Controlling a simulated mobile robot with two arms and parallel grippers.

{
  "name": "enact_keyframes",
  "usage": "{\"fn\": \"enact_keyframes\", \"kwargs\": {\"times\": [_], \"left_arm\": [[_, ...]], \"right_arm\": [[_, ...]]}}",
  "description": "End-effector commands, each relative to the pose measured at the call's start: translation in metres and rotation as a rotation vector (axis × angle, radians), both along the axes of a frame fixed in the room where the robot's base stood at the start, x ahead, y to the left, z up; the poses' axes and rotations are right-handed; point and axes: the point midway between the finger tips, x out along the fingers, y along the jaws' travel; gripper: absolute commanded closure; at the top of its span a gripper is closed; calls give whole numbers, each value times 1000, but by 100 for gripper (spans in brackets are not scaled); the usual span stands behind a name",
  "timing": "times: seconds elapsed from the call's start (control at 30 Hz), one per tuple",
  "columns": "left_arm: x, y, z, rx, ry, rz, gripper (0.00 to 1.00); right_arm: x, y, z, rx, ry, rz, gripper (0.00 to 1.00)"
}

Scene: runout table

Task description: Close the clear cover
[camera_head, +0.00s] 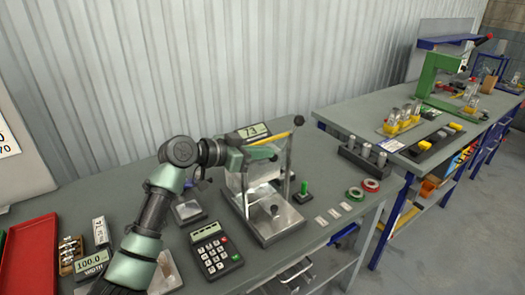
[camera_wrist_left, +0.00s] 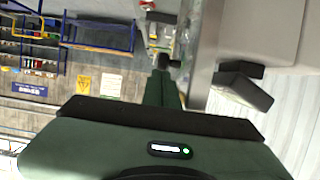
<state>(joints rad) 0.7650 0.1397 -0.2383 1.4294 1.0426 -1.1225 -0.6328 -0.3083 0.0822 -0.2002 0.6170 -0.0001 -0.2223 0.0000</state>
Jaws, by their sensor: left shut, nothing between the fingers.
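The testing device (camera_head: 272,222) stands on the grey bench, with a metal base, uprights, a small display on top and a yellow bar at its upper right. Its clear cover (camera_head: 262,176) is see-through and hard to make out; how far it stands open cannot be told. My left gripper (camera_head: 268,156) reaches in from the left at the upper part of the device, close to the cover; contact is unclear. In the left wrist view its fingers (camera_wrist_left: 166,76) are together and empty, beside a grey upright surface. My right gripper is not in view.
A calculator-like keypad (camera_head: 215,250) sits in front, left of the device. A green-knobbed part (camera_head: 303,192), small plates and green and red rings (camera_head: 370,185) lie to the right. A red tray (camera_head: 30,258) is at far left. A corrugated wall stands behind.

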Motion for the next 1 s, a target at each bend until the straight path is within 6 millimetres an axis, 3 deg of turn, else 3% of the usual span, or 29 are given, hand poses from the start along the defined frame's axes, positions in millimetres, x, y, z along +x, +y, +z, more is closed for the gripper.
{"fn": "enact_keyframes", "kwargs": {"times": [0.17, 0.7, 1.0], "left_arm": [[0, 0, -16, 0, 1, 0, 100], [0, 0, -132, 1, 0, 0, 100], [0, 0, -137, 3, 3, -1, 100]], "right_arm": [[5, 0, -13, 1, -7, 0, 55], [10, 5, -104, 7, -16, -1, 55], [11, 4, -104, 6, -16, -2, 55]]}}
